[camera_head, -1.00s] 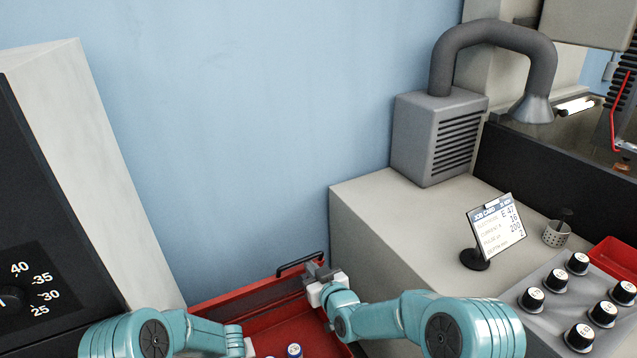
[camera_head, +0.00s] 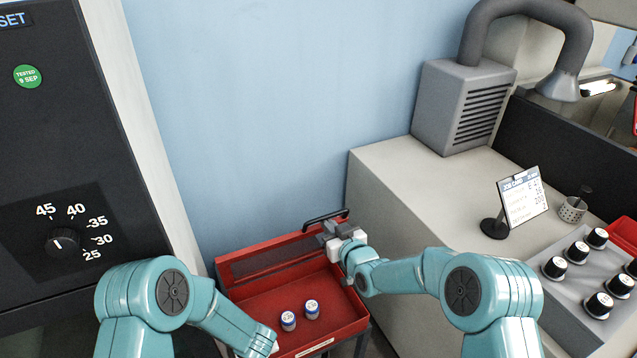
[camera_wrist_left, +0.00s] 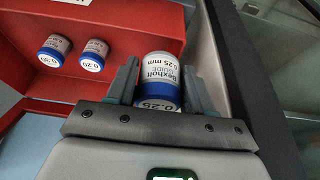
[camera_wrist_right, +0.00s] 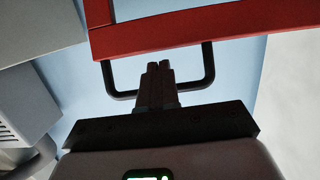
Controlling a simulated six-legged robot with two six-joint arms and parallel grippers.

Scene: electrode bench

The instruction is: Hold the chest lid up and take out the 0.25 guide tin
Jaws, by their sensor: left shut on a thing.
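The red chest (camera_head: 338,333) stands open below the wall, its lid (camera_head: 268,254) raised at the back. My right gripper (camera_head: 330,228) is at the lid's black handle (camera_head: 326,216); in the right wrist view its fingers (camera_wrist_right: 160,75) are together across the handle bar (camera_wrist_right: 195,90). My left gripper (camera_wrist_left: 158,88) is shut on a white tin with a blue end, the 0.25 guide tin (camera_wrist_left: 160,68), label reading "Bexholt GUIDE 0.25 mm". In the head view, my left gripper's fingers and this tin are hidden at the bottom edge.
Two similar tins (camera_head: 288,320) (camera_head: 312,309) stand inside the chest. A dark cabinet with a dial (camera_head: 62,242) is close on the left. A grey bench (camera_head: 400,185) on the right carries a job card (camera_head: 524,198) and several black-capped pots (camera_head: 578,252).

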